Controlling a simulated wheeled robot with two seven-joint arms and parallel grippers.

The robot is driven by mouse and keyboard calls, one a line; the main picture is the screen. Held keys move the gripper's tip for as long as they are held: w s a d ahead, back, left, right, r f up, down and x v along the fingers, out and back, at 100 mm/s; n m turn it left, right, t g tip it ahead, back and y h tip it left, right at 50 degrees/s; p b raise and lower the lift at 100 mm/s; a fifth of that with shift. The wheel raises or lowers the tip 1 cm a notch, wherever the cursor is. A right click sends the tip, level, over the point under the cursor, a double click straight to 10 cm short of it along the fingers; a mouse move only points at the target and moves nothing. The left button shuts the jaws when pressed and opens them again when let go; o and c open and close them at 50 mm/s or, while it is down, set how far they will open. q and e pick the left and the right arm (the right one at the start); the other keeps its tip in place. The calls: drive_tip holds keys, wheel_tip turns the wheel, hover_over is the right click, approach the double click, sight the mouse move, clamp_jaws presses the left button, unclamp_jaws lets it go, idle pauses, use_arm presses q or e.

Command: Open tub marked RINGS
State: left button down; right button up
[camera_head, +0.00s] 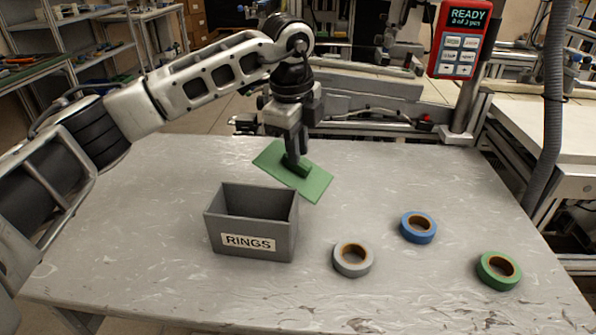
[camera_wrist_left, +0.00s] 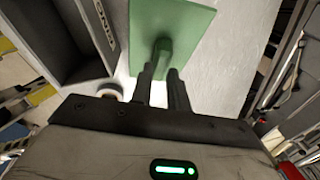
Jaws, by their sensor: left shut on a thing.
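The grey tub (camera_head: 252,225) with a white RINGS label (camera_head: 248,242) stands on the table, its top open. Its inside looks empty where I can see, but the bottom is hidden. A flat green lid (camera_head: 312,184) is off the tub, behind it and to its right. My left gripper (camera_head: 293,160) is shut on the lid's raised green handle and holds the lid tilted. The wrist view shows the fingers (camera_wrist_left: 160,85) at the handle, the lid (camera_wrist_left: 190,25) beyond them and the tub (camera_wrist_left: 60,50) at the left. My right gripper is not in view.
A grey tape reel (camera_head: 353,259), a blue one (camera_head: 418,228) and a green one (camera_head: 498,270) lie right of the tub. A red device (camera_head: 459,40) reading READY stands on a post behind the table (camera_head: 130,220). The table's left part is clear.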

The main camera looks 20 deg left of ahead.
sight(298, 174)
use_arm(q)
wheel_tip(298, 174, down, 5)
drive_tip(key=shift+r, duration=0.2)
drive_tip(key=shift+f, duration=0.25)
drive_tip(key=c, duration=1.4)
unclamp_jaws()
drive_tip(key=shift+r, duration=0.1)
drive_tip(key=shift+o, duration=0.2)
